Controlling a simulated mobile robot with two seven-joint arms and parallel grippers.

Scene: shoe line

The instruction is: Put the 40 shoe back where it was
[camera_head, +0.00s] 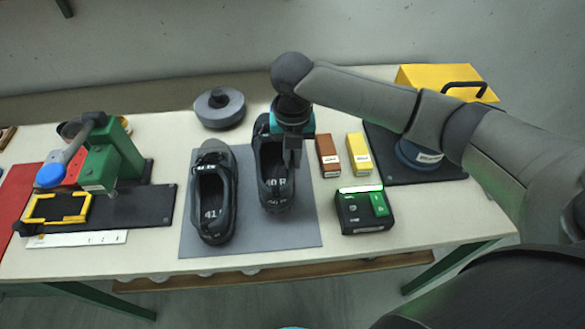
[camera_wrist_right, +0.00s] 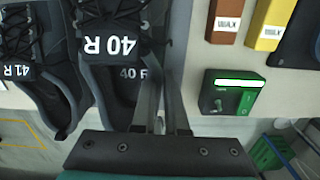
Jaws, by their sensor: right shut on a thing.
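The black 40 R shoe (camera_head: 277,190) is at the right part of the grey mat, its toe pointing to the back and reaching past the mat's far edge. In the wrist view the shoe (camera_wrist_right: 104,45) shows its white 40 R label. My right gripper (camera_head: 292,165) is shut on its right side wall near the opening, and its fingers (camera_wrist_right: 160,95) show there in the wrist view. I cannot tell whether the sole touches the mat. The black 41 shoe (camera_head: 213,215) stands to its left on the grey mat (camera_head: 305,235). My left gripper is not in view.
A brown box (camera_head: 327,156), a yellow box (camera_head: 359,154) and a black-green device (camera_head: 364,211) lie right of the mat. A grey round object (camera_head: 220,108) is behind it. A green press (camera_head: 110,155) stands at left. My right arm crosses the right side.

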